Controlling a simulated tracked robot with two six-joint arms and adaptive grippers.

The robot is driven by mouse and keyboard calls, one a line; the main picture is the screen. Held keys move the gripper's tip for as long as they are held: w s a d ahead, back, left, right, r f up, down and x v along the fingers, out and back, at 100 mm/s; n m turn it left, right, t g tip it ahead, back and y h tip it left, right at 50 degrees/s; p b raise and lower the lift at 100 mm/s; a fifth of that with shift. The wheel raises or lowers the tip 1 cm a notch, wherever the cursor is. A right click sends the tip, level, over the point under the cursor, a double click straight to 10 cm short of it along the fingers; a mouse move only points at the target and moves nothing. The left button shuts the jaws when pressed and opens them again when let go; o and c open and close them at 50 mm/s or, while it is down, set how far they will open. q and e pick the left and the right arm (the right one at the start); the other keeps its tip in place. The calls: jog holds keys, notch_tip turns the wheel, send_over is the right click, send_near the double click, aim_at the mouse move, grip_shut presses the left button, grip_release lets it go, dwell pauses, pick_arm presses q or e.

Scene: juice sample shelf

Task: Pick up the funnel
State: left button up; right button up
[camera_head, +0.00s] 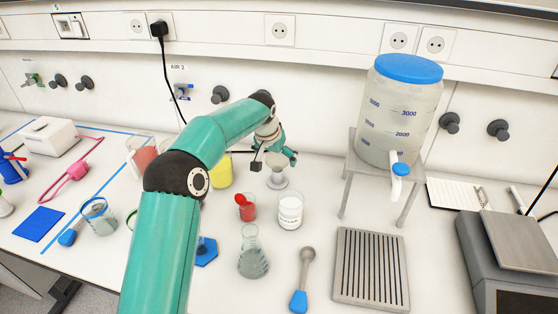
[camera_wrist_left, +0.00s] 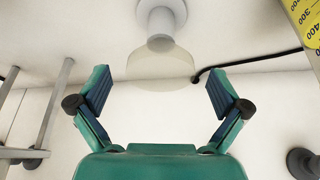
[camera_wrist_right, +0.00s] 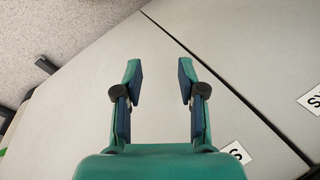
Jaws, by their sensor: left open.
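The funnel (camera_head: 277,173) is pale, with a translucent cup-like top above a white lower part, and stands on the bench behind the white-filled beaker. In the left wrist view the funnel (camera_wrist_left: 161,55) is ahead of the fingers, centred between them, its clear wide part towards me. My left gripper (camera_wrist_left: 160,95) is open and empty. My right gripper (camera_wrist_right: 160,85) is open and empty, away from the funnel over a pale surface.
A white-filled beaker (camera_head: 290,210), a red container (camera_head: 246,208) and a flask (camera_head: 253,255) stand in front of the funnel. A yellow container (camera_head: 221,173) is left of it. A metal stand (camera_head: 345,188) with a large tank (camera_head: 398,115) is to the right.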

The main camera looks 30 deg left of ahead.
pick_arm(q)
jog(key=shift+x, duration=0.8)
jog(key=c, duration=1.1)
jog(key=shift+r, duration=0.15)
jog(key=shift+a+r, duration=0.1)
jog(key=shift+r, duration=0.45)
notch_tip(320, 180, up, 7)
jog(key=shift+r+p, duration=0.15)
jog(key=shift+p, duration=0.3)
notch_tip(320, 180, up, 9)
jog(key=p, duration=0.4)
jog(key=shift+p, duration=0.4)
